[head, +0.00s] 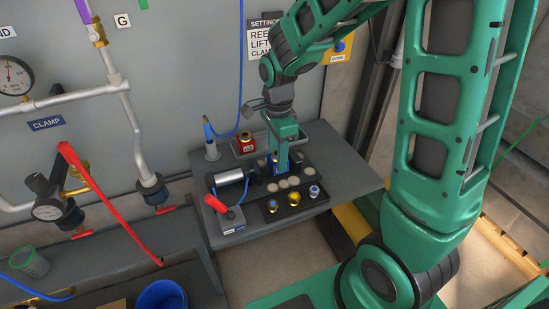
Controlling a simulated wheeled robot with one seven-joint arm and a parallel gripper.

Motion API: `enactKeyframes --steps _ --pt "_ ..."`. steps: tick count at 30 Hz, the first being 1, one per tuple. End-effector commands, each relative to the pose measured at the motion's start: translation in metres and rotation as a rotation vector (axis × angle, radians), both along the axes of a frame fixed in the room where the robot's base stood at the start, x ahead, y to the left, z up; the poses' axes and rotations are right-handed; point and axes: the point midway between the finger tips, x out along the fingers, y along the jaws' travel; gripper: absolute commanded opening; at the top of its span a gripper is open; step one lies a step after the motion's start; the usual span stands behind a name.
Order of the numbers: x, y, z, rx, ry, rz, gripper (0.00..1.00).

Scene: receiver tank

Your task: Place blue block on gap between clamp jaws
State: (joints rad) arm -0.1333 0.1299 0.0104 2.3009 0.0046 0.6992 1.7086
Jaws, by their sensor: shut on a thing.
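My gripper (281,166) points down over the dark fixture plate (238,198) on the grey side table. It is shut on the blue block (274,158), which shows only as a small blue patch beside the green fingers. The clamp, with a silver cylinder (228,177) and a dark end at its right, lies just left of my gripper. The fingers hide most of the block and the gap between the jaws. I cannot tell whether the block touches the plate or the jaws.
A red-lever valve box (231,216) stands at the table's front left. A black strip (292,204) with several small fittings lies in front. A red jar (246,142) sits in a tray behind. A blue-handled tool (209,138) stands at the back left. The table's right side (345,180) is clear.

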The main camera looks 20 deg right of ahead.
Motion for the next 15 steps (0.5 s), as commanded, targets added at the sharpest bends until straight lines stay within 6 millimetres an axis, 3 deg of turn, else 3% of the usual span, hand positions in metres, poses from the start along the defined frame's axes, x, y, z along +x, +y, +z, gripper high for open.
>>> enactKeyframes --steps 3,14,15 --pt "-0.0005 0.0002 -0.0097 0.000 0.001 0.000 0.08" --pt "-0.0001 0.0006 -0.0126 0.000 0.000 0.000 0.08" --pt "-0.0002 0.0006 -0.0130 0.000 -0.001 0.001 0.43"
